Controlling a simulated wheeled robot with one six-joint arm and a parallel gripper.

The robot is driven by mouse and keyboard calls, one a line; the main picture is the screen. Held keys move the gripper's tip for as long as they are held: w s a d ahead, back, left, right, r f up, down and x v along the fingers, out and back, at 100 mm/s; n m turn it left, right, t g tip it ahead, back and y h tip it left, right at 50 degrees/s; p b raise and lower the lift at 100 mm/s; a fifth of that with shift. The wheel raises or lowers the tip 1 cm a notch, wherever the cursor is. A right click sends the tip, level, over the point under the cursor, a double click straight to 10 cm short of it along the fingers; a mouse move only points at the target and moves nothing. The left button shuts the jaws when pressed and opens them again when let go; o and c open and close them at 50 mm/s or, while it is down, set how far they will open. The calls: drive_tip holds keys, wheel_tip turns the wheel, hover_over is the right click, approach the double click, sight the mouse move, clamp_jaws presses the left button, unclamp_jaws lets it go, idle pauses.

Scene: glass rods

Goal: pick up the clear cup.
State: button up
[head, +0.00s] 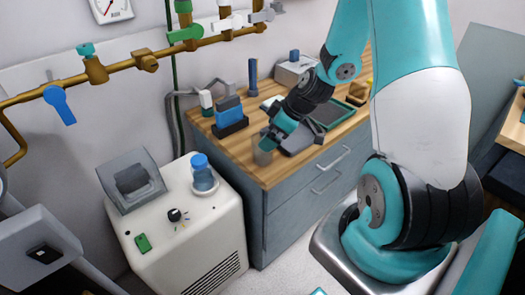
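A small greyish see-through cup (262,155) stands near the front left corner of the wooden counter (236,150). It looks like the clear cup. My gripper (268,141) reaches down from the upper right, and its tip is right at the cup's rim in the picture. The gripper's end overlaps the cup's upper part, so I cannot tell whether they touch. The fingers are too small and partly hidden by my arm to show whether they are open or shut.
A blue and black block-like item (230,117) and a small white-and-green bottle (206,102) stand behind the cup. A green-edged tray (335,115) lies to the right. A blue-capped jar (203,178) sits on the white machine (200,232) at left.

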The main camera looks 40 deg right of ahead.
drive_tip(key=x, duration=0.4)
drive_tip(key=shift+w+p, duration=0.25)
drive_tip(key=shift+p, duration=0.05)
drive_tip(key=c, duration=1)
